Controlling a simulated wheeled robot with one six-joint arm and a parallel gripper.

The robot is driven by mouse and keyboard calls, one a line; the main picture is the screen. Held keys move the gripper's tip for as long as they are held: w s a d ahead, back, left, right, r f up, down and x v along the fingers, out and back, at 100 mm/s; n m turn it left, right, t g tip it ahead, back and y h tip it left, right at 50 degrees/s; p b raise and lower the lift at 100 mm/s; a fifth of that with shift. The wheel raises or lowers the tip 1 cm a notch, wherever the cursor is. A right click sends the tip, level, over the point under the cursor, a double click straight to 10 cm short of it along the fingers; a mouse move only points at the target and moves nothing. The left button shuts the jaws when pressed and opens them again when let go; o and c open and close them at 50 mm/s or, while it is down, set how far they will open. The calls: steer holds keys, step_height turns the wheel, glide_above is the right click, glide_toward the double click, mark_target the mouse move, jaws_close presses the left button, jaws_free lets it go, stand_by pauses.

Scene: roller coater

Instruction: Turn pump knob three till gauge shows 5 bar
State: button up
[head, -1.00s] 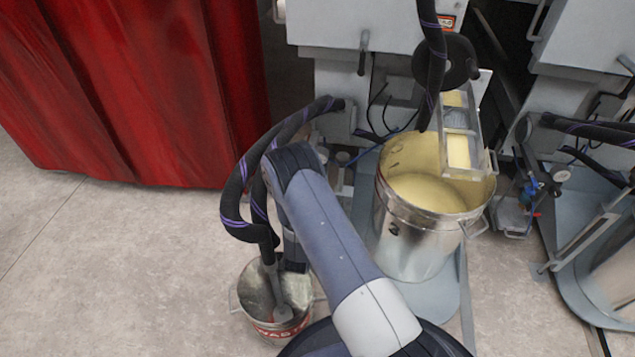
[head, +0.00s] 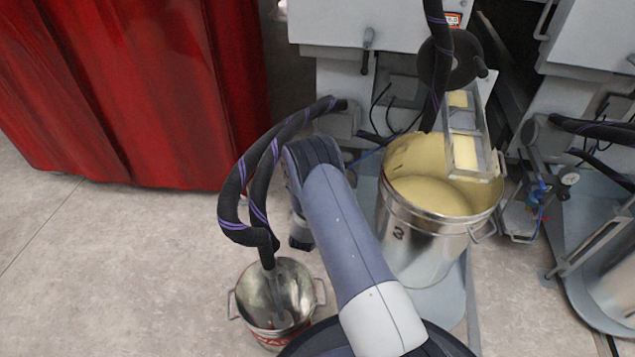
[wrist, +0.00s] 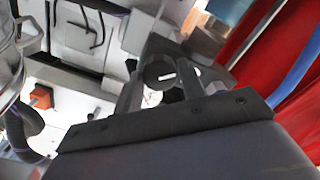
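In the wrist view my gripper (wrist: 160,88) shows its two dark fingers apart. A dark round part with a pale slot-like mark (wrist: 158,72) lies between or just beyond them; it may be the pump knob, and I cannot tell whether the fingers touch it. In the head view my arm hides my gripper and the pump fittings behind it. The steel pail marked 3 (head: 432,240), holding cream-coloured liquid, stands right of my arm. No gauge for pump three is readable in either view.
A waste pail (head: 275,300) with black hoses (head: 262,185) stands left of my arm. A red curtain (head: 130,90) hangs at the left. A small gauge (head: 569,178) sits on the neighbouring pump at the right. Open floor (head: 110,270) lies at the lower left.

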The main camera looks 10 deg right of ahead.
steer(key=c, duration=0.6)
steer(key=shift+m, duration=0.3)
steer(key=m, duration=2.5)
steer(key=shift+s+d+f, duration=0.15)
steer(key=shift+m, duration=0.3)
steer(key=o, duration=1)
